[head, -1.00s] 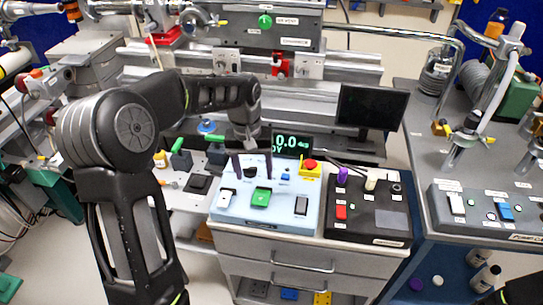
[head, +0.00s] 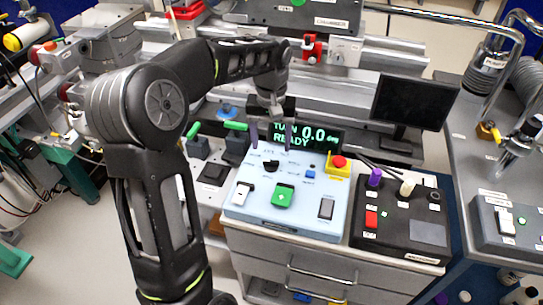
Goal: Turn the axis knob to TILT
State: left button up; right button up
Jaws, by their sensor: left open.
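The light blue control panel (head: 285,226) sits on a grey drawer cabinet. A small black knob (head: 271,166) stands near its upper left, with tiny labels around it that I cannot read; it appears to be the axis knob. Its pointing direction is too small to tell. My left gripper (head: 271,142) hangs over the panel's back edge with its two dark fingers apart, above and behind the knob. It is empty, and no contact with the knob shows. My right gripper is not in view.
The panel also carries a green switch (head: 283,196), a white rocker (head: 243,193), a blue button (head: 310,173) and a red emergency stop (head: 339,162). A black control box (head: 398,232) is at the right.

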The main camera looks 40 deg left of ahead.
aim_at(271, 161)
pick_arm(q)
notch_tip(271, 161, down, 6)
dwell(0.4)
jog(key=shift+c, duration=0.4)
jog(key=c, duration=1.3)
